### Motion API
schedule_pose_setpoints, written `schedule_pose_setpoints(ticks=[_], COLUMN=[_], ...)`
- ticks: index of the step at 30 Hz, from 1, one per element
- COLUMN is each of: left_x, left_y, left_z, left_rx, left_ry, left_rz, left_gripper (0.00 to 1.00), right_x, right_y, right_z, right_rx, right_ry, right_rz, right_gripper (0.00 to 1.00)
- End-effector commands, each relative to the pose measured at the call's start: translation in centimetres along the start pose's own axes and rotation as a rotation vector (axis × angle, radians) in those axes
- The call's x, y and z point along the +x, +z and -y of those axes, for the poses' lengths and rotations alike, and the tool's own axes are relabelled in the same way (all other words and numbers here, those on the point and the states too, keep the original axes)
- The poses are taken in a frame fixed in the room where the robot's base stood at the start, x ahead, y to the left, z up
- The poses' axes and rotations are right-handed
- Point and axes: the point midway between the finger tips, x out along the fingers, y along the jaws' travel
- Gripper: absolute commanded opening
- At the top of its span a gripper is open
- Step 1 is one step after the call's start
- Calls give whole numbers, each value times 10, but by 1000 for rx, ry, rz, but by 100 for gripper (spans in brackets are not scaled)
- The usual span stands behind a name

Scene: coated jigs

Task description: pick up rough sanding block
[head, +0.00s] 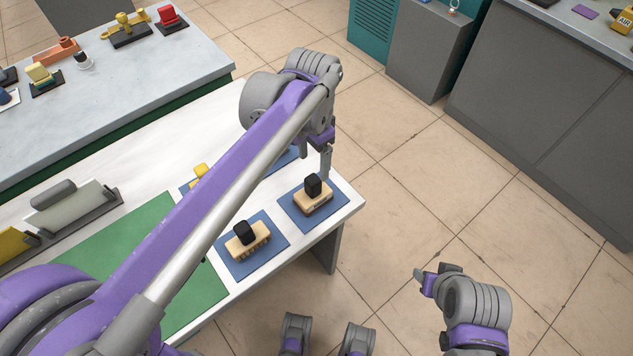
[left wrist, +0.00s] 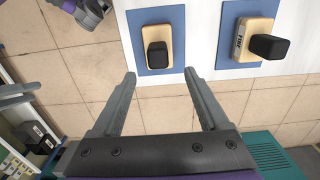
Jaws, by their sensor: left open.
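A beige sanding block (head: 313,204) with a black knob and a darker band low on its side lies on a blue mat near the table corner. It also shows in the left wrist view (left wrist: 156,31), beyond the fingertips; no lettering on it can be read. A second block (left wrist: 257,24) with a black knob and a small label, which seems to read "FINE", lies on another mat to its right. My left gripper (head: 326,166) is open and empty, just past the first block on its far side. My right gripper (head: 422,278) is over the floor; its jaws are unclear.
A green mat (head: 180,295) and a grey rack (head: 85,205) are on the white table. My left arm hides part of the table. Open floor lies to the right.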

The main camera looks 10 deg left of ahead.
Motion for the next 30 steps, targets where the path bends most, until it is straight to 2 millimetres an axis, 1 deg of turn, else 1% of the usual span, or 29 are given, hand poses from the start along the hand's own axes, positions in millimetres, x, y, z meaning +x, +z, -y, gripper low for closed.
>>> schedule_pose_setpoints(ticks=[1,4,6,11,19,23,29,30], left_x=[10,26,34,45,84,93,93,93], left_y=[0,0,0,1,3,3,3,3], left_z=[0,0,0,0,-1,-1,-1,-1], left_rx=[-1,-1,-1,-2,-2,-2,-2,-2], left_ry=[0,0,0,-1,-1,-1,-1,-1], left_rz=[0,-1,-1,-1,-1,-2,-2,-2], left_gripper=[78,78,78,78,78,78,78,74], right_x=[2,3,4,5,9,10,10,10], right_y=[1,2,3,3,6,6,6,6], right_z=[0,0,0,0,0,0,0,0], right_rx=[0,0,0,0,0,0,0,0], right_ry=[0,0,0,0,0,0,0,0], right_rz=[1,1,2,2,3,4,4,4], right_gripper=[50,50,50,50,50,50,50,50])
